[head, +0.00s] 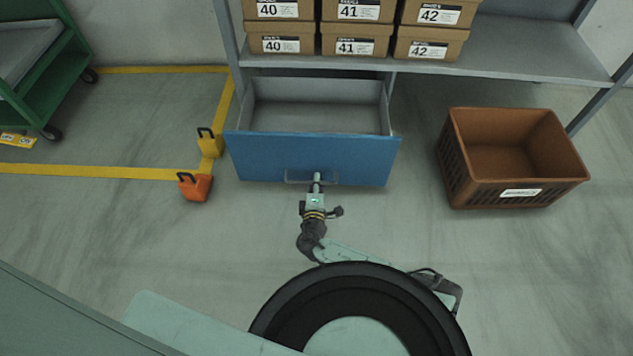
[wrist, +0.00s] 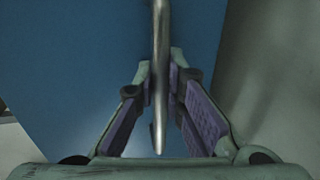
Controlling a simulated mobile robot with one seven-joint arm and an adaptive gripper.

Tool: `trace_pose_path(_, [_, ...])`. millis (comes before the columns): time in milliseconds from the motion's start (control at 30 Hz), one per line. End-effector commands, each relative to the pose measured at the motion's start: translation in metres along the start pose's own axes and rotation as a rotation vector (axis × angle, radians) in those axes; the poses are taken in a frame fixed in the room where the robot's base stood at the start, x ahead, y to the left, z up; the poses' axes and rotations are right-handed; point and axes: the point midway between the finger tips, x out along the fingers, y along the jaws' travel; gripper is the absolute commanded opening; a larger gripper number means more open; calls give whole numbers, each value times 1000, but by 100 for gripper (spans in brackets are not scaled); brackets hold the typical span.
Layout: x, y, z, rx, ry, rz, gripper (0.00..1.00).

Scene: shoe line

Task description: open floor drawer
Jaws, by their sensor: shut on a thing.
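The floor drawer (head: 312,160) has a blue front and grey inner walls. It stands pulled out from under the grey shelf, and its inside looks empty. Its metal bar handle (head: 293,177) sits at the middle of the blue front. My gripper (head: 317,180) is at the handle, shut on it. In the wrist view the handle (wrist: 160,75) runs between the two fingers of my gripper (wrist: 161,85), with the blue drawer front (wrist: 80,60) behind.
A brown crate (head: 515,193) stands right of the drawer. An orange padlock-shaped item (head: 195,188) and a yellow one (head: 209,146) stand left of it. Shoe boxes (head: 357,46) sit on the shelf (head: 510,60). A green cart (head: 55,75) is at far left. Floor in front is clear.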

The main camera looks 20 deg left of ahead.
Motion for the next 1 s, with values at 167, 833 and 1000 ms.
trace_pose_path(167, [0,1,0,0,0,1,0])
trace_pose_path(833, [0,0,0,0,0,1,31])
trace_pose_path(1000, [0,0,0,0,0,1,31])
